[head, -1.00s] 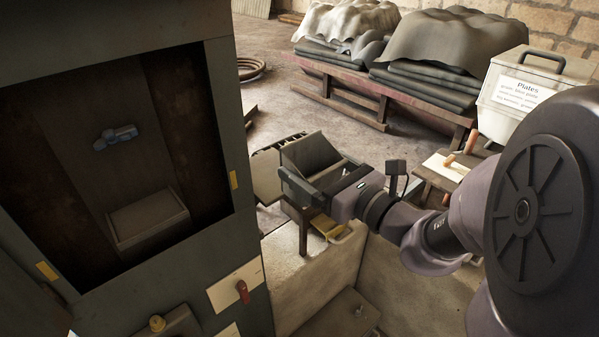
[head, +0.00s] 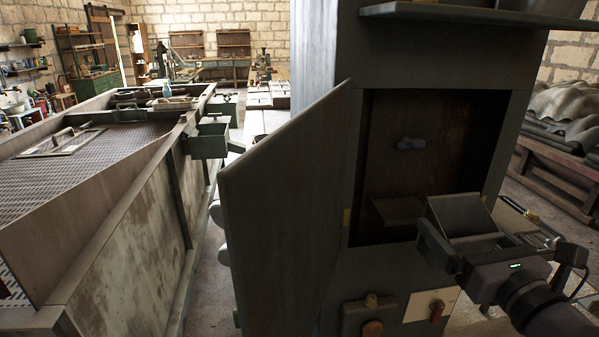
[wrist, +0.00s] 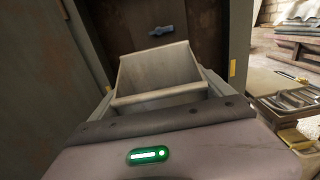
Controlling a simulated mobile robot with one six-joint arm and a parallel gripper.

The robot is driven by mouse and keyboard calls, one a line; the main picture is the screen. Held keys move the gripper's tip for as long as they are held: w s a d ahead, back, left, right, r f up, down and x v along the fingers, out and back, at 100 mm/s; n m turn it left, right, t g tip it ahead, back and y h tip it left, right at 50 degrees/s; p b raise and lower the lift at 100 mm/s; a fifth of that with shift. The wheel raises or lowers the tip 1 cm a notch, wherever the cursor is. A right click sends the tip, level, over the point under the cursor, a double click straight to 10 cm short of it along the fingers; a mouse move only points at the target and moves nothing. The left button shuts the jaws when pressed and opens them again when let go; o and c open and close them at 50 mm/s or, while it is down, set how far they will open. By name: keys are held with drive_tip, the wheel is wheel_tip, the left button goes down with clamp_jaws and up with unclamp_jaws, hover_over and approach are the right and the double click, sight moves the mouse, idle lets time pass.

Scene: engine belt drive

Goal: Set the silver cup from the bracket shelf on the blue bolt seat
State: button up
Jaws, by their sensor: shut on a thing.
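The silver cup (head: 462,212) is a grey, square-sided, open-topped metal container. My gripper (head: 470,240) is shut on it and holds it roughly upright in front of the open cabinet. In the wrist view the cup (wrist: 158,76) sits between my fingers, its mouth showing empty. A blue bolt (head: 410,143) is on the cabinet's inside back wall, and it also shows beyond the cup in the wrist view (wrist: 161,30). A small ledge (head: 392,208), apparently the seat, is below the bolt. The cup hides part of the ledge in the head view.
The cabinet's open door (head: 285,190) stands to the left of its opening. A long metal trough (head: 120,240) is at left. A rack of covered sheets (head: 555,180) is at right.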

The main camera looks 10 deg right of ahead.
drive_tip(key=shift+w+d, duration=0.1)
drive_tip(key=shift+w, duration=0.25)
drive_tip(key=w+p, duration=0.4)
drive_tip(key=p, duration=0.1)
drive_tip(key=w+p, duration=0.2)
drive_tip(key=shift+d+f, duration=0.25)
drive_tip(key=shift+d, duration=0.05)
drive_tip(key=w, duration=0.4)
drive_tip(key=w+f+p, duration=0.1)
drive_tip(key=w, duration=0.8)
drive_tip(key=shift+w+a+f, duration=0.2)
drive_tip(key=shift+a+f, duration=0.05)
drive_tip(key=shift+f, duration=0.55)
